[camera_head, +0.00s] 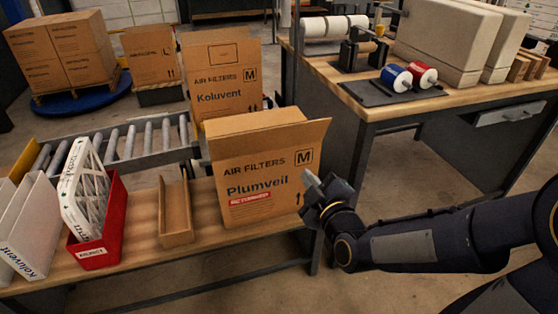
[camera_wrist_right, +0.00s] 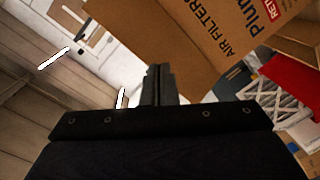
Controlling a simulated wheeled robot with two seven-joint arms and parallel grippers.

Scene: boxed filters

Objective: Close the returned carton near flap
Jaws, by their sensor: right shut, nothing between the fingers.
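The returned carton is a brown box (camera_head: 262,190) marked "AIR FILTERS", "Plumveil" and "M", with a red label, upright at the right end of the wooden bench. Its near flap (camera_head: 272,142) appears raised above the printed front, its right corner jutting past the box side. A paler top panel (camera_head: 250,121) shows behind it. My right gripper (camera_head: 312,184) is shut and empty just right of the carton's front; I cannot tell if it touches. In the right wrist view its fingers (camera_wrist_right: 158,85) are together, below the carton (camera_wrist_right: 205,35). My left gripper is out of view.
A red bin (camera_head: 117,215) with a white filter and a narrow wooden tray (camera_head: 175,212) stand left of the carton. A roller conveyor (camera_head: 140,140) and a "Koluvent" carton (camera_head: 222,88) are behind. A workbench (camera_head: 440,100) stands at the right.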

